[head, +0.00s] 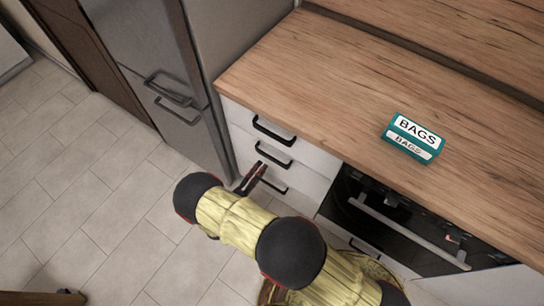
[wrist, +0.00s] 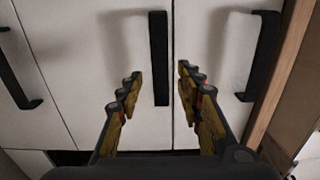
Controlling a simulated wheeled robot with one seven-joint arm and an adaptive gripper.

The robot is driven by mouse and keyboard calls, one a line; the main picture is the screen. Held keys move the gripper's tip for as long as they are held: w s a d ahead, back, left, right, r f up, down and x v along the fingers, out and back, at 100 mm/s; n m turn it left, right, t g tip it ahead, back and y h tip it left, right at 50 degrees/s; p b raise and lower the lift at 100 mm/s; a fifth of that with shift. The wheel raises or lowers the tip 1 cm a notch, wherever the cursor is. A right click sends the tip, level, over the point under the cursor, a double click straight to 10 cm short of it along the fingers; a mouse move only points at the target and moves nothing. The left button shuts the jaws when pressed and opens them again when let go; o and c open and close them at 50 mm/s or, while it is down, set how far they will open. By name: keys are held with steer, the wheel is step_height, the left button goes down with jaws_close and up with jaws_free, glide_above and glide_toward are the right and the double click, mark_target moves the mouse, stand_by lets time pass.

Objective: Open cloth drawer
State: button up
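A white stack of drawers stands under the worktop, and all look shut. In the head view I see a top handle (head: 273,130), a middle handle (head: 273,155) and a lower handle (head: 271,186), partly covered by my gripper (head: 257,170). No label shows which one is the cloth drawer. In the wrist view the stack appears turned sideways, with the top handle (wrist: 261,55) nearest the wood edge. My gripper (wrist: 158,76) is open and empty. Its fingers straddle the line of the middle handle (wrist: 158,57), without visible contact. The lower handle (wrist: 14,82) is at the left.
A steel fridge (head: 150,55) stands left of the drawers and a black oven (head: 390,225) right of them. A teal bags box (head: 413,137) lies on the wood worktop (head: 320,75). The tiled floor (head: 90,190) in front is clear.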

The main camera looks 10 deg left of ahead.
mark_target(270, 159)
steer(key=b+x, duration=0.1)
steer(key=x, duration=0.6)
steer(key=shift+w+d+b, duration=0.15)
steer(key=shift+w+b, duration=0.1)
steer(key=shift+b, duration=0.1)
jaws_close()
stand_by(0.6)
